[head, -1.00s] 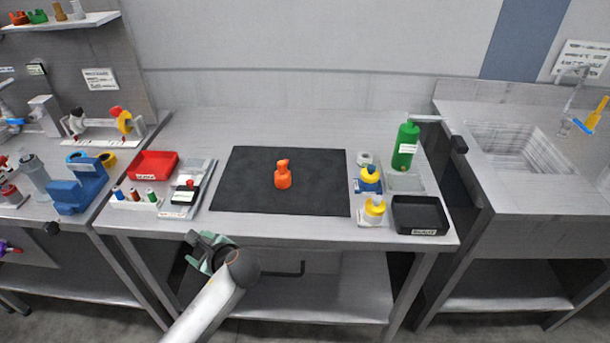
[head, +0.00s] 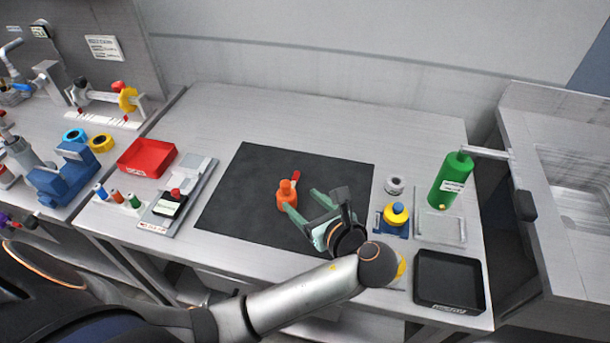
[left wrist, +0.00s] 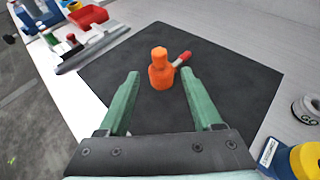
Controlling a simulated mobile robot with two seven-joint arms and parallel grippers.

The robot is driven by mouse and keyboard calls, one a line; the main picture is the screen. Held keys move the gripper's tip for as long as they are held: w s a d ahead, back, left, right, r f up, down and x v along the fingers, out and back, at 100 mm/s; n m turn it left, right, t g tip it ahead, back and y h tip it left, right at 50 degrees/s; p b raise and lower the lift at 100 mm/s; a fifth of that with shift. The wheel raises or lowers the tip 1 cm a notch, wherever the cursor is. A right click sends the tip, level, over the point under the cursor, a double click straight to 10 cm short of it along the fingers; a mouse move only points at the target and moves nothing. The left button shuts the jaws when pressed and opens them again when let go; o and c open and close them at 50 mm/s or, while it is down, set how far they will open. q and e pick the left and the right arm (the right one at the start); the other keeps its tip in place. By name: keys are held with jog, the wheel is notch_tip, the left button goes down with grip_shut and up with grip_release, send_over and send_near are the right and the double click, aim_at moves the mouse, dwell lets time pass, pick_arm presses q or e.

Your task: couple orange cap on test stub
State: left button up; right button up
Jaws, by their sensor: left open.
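The orange cap (head: 287,197) stands upright on the black mat (head: 240,190), with a short red-tipped lever at its side. It also shows in the left wrist view (left wrist: 161,72). My left gripper (head: 302,199) is open over the mat, to the right of and in front of the cap. In the left wrist view its green fingers (left wrist: 160,78) point at the cap, which appears in the gap near the fingertips. I cannot tell for sure which fitting is the test stub. A pipe fixture with red and yellow parts (head: 105,98) stands on the left bench.
Left of the mat are a red tray (head: 146,157), a grey plate with a black device (head: 169,204) and small coloured vials. The table behind the mat is clear.

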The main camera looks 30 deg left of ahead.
aim_at(289, 189)
pick_arm(q)
jog(key=shift+w, duration=0.2)
jog(key=x, duration=0.6)
jog(key=shift+s+a, duration=0.1)
jog(key=shift+a, duration=0.1)
jog(key=shift+x, duration=2.85)
jog(key=shift+f, duration=0.2)
jog(key=shift+d, duration=0.1)
grip_shut()
